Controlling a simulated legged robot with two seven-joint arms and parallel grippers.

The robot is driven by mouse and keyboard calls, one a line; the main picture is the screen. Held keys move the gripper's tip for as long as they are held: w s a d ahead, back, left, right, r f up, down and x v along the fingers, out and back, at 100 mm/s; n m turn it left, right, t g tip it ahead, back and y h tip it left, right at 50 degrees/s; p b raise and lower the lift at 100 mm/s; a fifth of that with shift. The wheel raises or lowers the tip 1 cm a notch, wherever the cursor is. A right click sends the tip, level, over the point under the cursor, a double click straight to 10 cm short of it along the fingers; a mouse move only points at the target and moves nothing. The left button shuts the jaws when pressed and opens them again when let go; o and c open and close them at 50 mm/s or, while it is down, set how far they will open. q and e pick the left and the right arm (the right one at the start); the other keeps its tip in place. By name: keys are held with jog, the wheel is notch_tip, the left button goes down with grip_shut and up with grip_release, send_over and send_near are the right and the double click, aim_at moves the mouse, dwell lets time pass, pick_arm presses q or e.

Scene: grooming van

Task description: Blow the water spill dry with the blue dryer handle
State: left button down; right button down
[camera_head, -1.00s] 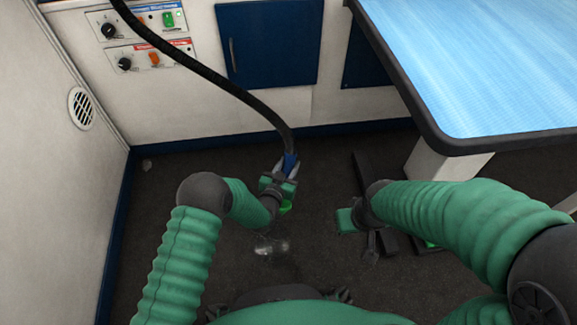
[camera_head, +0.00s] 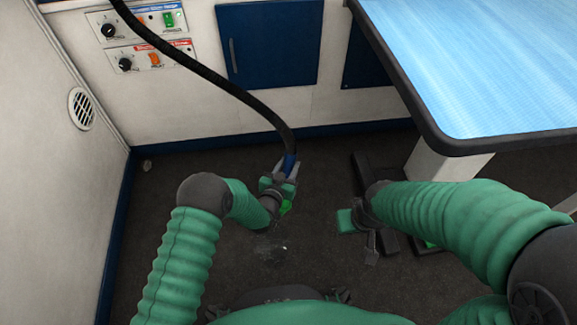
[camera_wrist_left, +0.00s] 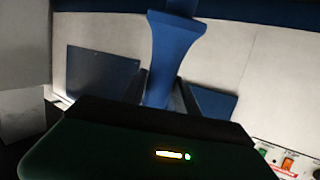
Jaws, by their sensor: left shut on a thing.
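My left gripper (camera_head: 287,171) is shut on the blue dryer handle (camera_head: 290,161), low over the dark floor. A thick black hose runs from the handle up to the upper left. In the left wrist view the blue handle (camera_wrist_left: 172,55) stands between the fingers. The water spill (camera_head: 278,248) is a faint, small glossy patch on the floor, below the left gripper in the picture. My right gripper (camera_head: 370,248) hangs low over the floor to the right; its jaws are too dark and small to read.
A table with a blue top (camera_head: 480,70) fills the upper right on a pale leg. Control panels with a green and an orange switch (camera_head: 154,60) are on the back wall, beside a blue cabinet door (camera_head: 268,45). A round vent (camera_head: 82,108) is on the left wall.

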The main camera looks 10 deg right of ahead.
pick_arm(q)
jog(key=shift+r, duration=0.1)
jog(key=shift+s+r+p, duration=0.1)
jog(key=shift+s+p, duration=0.3)
jog(key=s+a+p, duration=0.1)
jog(key=s+p, duration=0.4)
jog(key=s, duration=0.5)
jog(key=shift+s, duration=0.25)
dwell(0.6)
